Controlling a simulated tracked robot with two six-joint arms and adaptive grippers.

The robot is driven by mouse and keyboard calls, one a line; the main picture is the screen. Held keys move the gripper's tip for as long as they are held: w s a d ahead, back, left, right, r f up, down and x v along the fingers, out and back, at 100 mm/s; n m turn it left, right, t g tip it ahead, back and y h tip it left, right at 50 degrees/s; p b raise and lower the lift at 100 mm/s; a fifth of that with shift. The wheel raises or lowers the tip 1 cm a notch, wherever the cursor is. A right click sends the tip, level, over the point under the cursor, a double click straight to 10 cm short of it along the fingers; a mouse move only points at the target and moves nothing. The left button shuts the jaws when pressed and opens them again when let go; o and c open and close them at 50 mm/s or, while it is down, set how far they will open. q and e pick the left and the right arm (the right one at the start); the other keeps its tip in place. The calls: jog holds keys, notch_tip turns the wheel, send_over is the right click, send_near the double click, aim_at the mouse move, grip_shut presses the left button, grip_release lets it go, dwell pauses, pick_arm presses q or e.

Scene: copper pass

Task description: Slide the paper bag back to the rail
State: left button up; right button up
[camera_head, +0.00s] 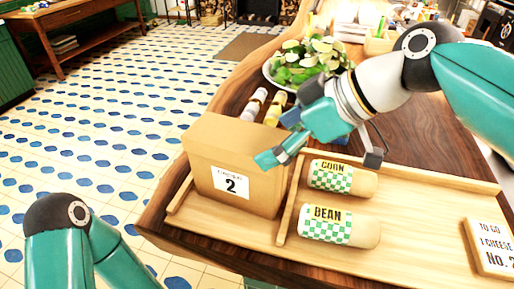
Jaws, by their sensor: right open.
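The paper bag (205,150) is a brown upright box shape with a white label reading 2. It stands in the left section of a light wooden tray, left of a thin wooden divider rail (289,212). Another rail (440,168) runs along the tray's far side; behind the bag it is hidden. My right gripper (320,158) is open above the tray, with one finger in front of the bag's right upper edge and the other further right. Whether that finger touches the bag is unclear. My left arm shows at the lower left, but its gripper is out of view.
Rolls labelled CORN (343,178) and BEAN (338,227) lie right of the divider. Behind the bag are small bottles (254,104) and a bowl of leaves (304,60). The counter's edge is close on the left.

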aim_at(240, 167)
jog(key=shift+x, duration=2.4)
jog(key=c, duration=1)
